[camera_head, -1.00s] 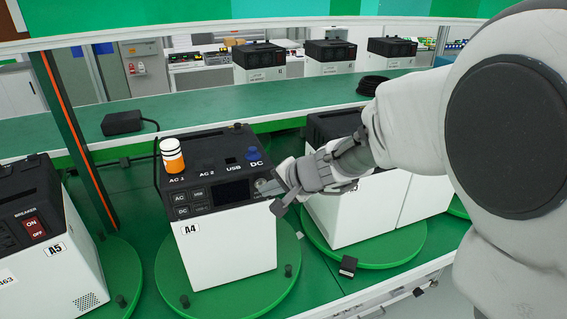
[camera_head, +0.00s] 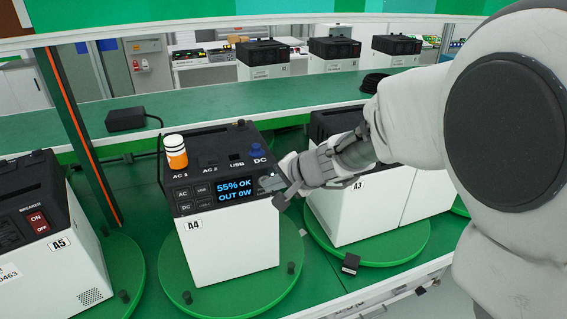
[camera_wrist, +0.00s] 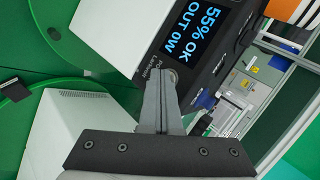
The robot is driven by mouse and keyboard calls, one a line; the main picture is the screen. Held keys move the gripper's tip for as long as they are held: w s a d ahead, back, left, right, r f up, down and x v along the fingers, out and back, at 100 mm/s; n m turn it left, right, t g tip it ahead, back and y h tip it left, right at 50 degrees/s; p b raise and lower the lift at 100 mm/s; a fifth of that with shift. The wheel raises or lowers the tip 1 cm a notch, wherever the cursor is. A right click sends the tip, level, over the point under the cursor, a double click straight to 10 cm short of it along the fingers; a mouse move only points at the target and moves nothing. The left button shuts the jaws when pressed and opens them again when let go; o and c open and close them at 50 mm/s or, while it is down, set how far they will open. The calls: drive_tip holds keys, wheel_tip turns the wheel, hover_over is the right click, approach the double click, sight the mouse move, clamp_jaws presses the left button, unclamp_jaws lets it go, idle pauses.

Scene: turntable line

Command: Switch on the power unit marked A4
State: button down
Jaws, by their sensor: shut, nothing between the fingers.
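The power unit marked A4 (camera_head: 226,252) is a white box with a black sloped top, standing on a green turntable. Its display (camera_head: 234,190) is lit and reads "55% OK" and "OUT 0W"; it also shows lit in the wrist view (camera_wrist: 196,35). My gripper (camera_head: 279,197) is shut and empty, with its fingertips at the right end of A4's front panel. In the wrist view the fingertips (camera_wrist: 160,72) are at a round power button (camera_wrist: 171,75) beside the display. Whether they touch it, I cannot tell.
An orange and white cylinder (camera_head: 176,154) and a blue plug (camera_head: 257,149) are on A4's top. Unit A5 (camera_head: 60,262) stands on the left and A3 (camera_head: 345,215) on the right, close behind my gripper. A black adapter (camera_head: 126,119) lies on the back shelf.

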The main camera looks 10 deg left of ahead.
drive_tip(key=shift+s+d+b, duration=0.35)
drive_tip(key=shift+s+b, duration=0.1)
drive_tip(key=shift+s, duration=0.15)
drive_tip(key=shift+s+d+b, duration=0.25)
drive_tip(key=shift+s+d, duration=0.2)
drive_tip(key=shift+s, duration=0.25)
drive_tip(key=shift+s+d+b, duration=0.25)
drive_tip(key=shift+s+d, duration=0.2)
drive_tip(key=shift+s, duration=0.3)
drive_tip(key=shift+s+d+b, duration=0.25)
drive_tip(key=shift+s+d, duration=0.2)
drive_tip(key=shift+s, duration=0.25)
drive_tip(key=s+d+r+n+h, duration=0.2)
drive_tip(key=s+d+h, duration=0.2)
drive_tip(key=s+d, duration=0.5)
drive_tip(key=s+d+r+n+h, duration=0.2)
drive_tip(key=s+d+h, duration=0.2)
drive_tip(key=s+d, duration=0.5)
drive_tip(key=d, duration=0.7)
drive_tip(key=shift+d+n, duration=0.15)
drive_tip(key=shift+n, duration=0.15)
